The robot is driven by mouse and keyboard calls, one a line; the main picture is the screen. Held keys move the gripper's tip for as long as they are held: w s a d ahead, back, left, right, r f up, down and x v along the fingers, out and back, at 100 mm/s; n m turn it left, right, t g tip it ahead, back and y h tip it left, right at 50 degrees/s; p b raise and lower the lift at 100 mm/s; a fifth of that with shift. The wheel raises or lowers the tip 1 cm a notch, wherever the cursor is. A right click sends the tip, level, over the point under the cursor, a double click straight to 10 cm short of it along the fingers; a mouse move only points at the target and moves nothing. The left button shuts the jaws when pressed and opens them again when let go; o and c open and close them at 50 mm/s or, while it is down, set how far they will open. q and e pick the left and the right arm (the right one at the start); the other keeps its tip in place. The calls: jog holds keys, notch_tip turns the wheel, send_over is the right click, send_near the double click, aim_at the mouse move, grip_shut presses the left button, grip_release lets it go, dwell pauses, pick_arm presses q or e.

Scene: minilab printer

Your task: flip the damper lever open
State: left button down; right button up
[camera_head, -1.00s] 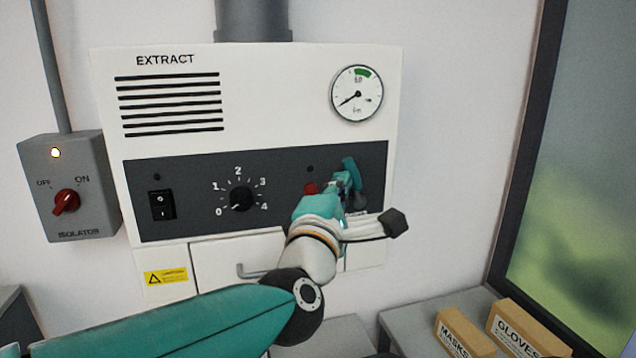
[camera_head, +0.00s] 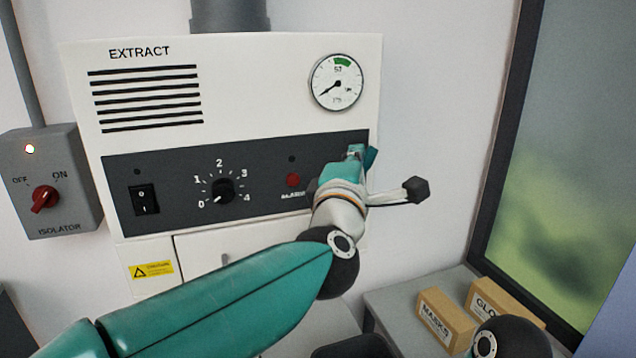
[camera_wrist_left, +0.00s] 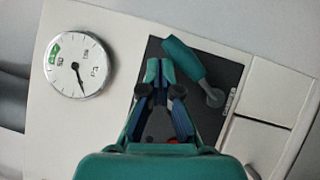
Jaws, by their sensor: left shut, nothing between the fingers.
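The damper lever has a teal handle (camera_head: 371,157), at the right end of the dark control panel in the head view. In the left wrist view the handle (camera_wrist_left: 184,58) slants from its grey pivot (camera_wrist_left: 214,97) toward the upper left; in the head view this is up and to the right. My left gripper (camera_head: 356,150) is shut and empty, just left of the handle and hiding the pivot there. In the left wrist view its fingertips (camera_wrist_left: 160,68) lie close beside the handle; I cannot tell whether they touch. My right gripper is not in view.
The white extract unit (camera_head: 260,75) carries a gauge (camera_head: 336,82), a knob (camera_head: 223,190), a rocker switch (camera_head: 144,200) and a red button (camera_head: 293,180). An isolator box (camera_head: 52,180) is at left. Boxes of masks (camera_head: 445,318) and gloves (camera_head: 505,303) stand lower right.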

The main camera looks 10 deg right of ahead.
pick_arm(q)
jog(key=shift+d, duration=0.3)
dwell(0.4)
jog(key=shift+a, duration=0.1)
jog(key=s+a+r, duration=0.2)
jog(key=s+a, duration=0.1)
jog(key=s, duration=0.2)
jog(key=s+a+r+b, duration=0.1)
jog(key=s+a+r, duration=0.1)
jog(key=s, duration=0.3)
jog(key=shift+a+r, duration=0.3)
jog(key=shift+a, duration=0.5)
